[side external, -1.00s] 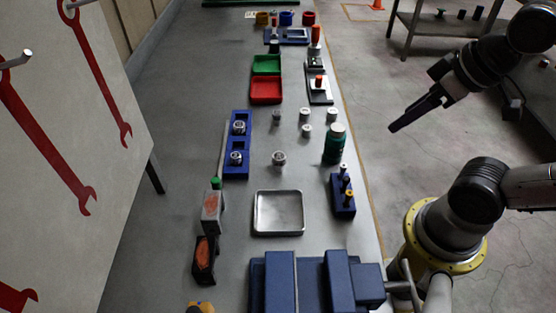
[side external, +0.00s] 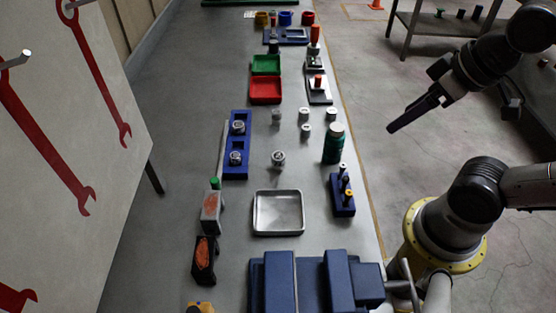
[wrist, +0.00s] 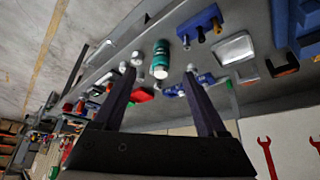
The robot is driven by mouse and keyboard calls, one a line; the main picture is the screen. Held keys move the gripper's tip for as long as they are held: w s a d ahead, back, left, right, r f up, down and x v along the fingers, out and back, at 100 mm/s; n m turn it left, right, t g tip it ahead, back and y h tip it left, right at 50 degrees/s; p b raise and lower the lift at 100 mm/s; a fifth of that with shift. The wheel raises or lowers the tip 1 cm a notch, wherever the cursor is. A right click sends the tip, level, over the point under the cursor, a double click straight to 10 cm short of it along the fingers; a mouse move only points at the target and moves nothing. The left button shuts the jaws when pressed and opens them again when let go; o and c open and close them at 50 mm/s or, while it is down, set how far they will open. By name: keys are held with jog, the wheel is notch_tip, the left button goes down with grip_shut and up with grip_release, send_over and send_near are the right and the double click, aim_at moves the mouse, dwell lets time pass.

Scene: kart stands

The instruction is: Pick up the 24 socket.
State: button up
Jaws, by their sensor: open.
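Several silver sockets stand on the long grey bench: a larger one (side external: 278,158) at mid-bench, a small one (side external: 276,116) behind it, and others near the right edge (side external: 304,114), (side external: 306,130), (side external: 331,113). Two more sockets (side external: 238,127), (side external: 236,158) sit in a blue holder (side external: 237,172) on the left. Size markings are too small to read, so I cannot tell which is the 24. My gripper (side external: 395,127) is raised off the bench's right side, apart from everything. In the wrist view my gripper (wrist: 158,75) is open and empty, with both fingers spread.
A green bottle (side external: 333,144) and a blue rack with upright pieces (side external: 343,208) stand along the right edge. A metal tray (side external: 262,231) lies in front of the sockets. A blue vise-like block (side external: 281,285) fills the near end. Red (side external: 266,98) and green (side external: 266,72) bins stand farther back.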

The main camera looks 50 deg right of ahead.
notch_tip(320, 180, up, 4)
jog(key=w+m, duration=0.3)
jog(key=m, duration=0.5)
jog(key=m+g, duration=0.6)
jog(key=m, duration=0.1)
send_over(279, 155)
notch_tip(279, 155, down, 7)
jog(key=f, duration=0.7)
jog(key=shift+s+a+f, duration=0.2)
jog(key=shift+s, duration=0.1)
jog(key=shift+w+d+f, duration=0.1)
jog(key=shift+w+f, duration=0.05)
jog(key=shift+f, duration=1.35)
jog(key=shift+w+f, duration=0.15)
jog(key=shift+f, duration=1.3)
